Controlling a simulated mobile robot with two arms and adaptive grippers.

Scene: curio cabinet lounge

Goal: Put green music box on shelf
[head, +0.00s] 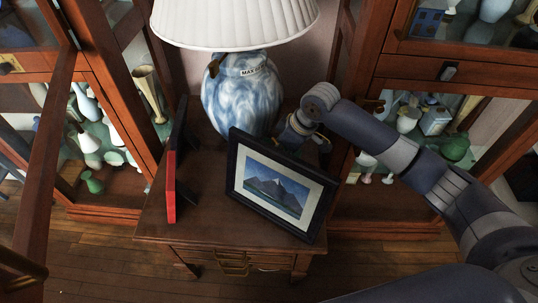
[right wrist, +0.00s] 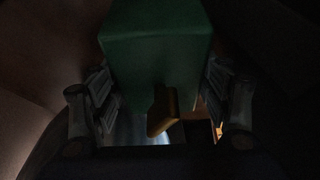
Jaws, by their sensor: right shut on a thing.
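The green music box (right wrist: 155,45) fills the top middle of the right wrist view, with a yellow-brown crank-like part (right wrist: 162,112) on its near side. My right gripper (right wrist: 160,88) has a finger on each side of the box and is shut on it. In the head view my right arm reaches in from the right, and its gripper (head: 322,145) is mostly hidden behind the picture frame, beside the lamp. I cannot make out the music box there. Shelves with ornaments show in the right cabinet (head: 370,170) and left cabinet (head: 110,212). My left gripper is not in view.
A framed mountain picture (head: 278,190), a red-edged frame (head: 171,188) and a blue-white lamp (head: 243,95) with a white shade (head: 235,22) crowd the wooden side table (head: 205,215). Vases and figurines fill the cabinet shelves. A wooden door frame (head: 40,165) stands at left.

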